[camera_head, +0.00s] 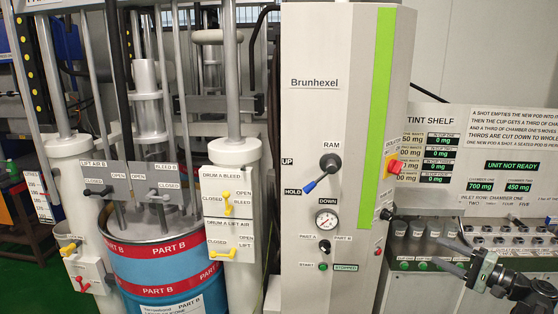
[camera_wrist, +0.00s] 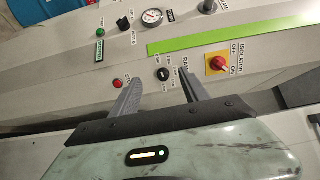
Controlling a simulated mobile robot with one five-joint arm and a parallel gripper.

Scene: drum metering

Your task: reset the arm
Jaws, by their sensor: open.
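My gripper (camera_head: 440,252) is at the lower right in the head view, in front of the tint shelf's lower part, with its fingers pointing left. In the wrist view my gripper (camera_wrist: 161,76) shows two grey fingers spread apart with nothing between them. Beyond them is the cabinet panel with a black knob (camera_wrist: 162,74), a red button (camera_wrist: 117,83) and the red isolator switch (camera_wrist: 218,63) on a yellow plate. The fingers appear apart from the panel. Part of my arm is cut off at the right edge of the head view.
The Brunhexel cabinet (camera_head: 312,115) stands mid-picture; its blue-tipped ram lever (camera_head: 321,175) points toward HOLD. A blue and red Part B drum (camera_head: 165,270) stands left among posts and valves. The tint shelf (camera_head: 480,115) reads "UNIT NOT READY", with rows of small pods below.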

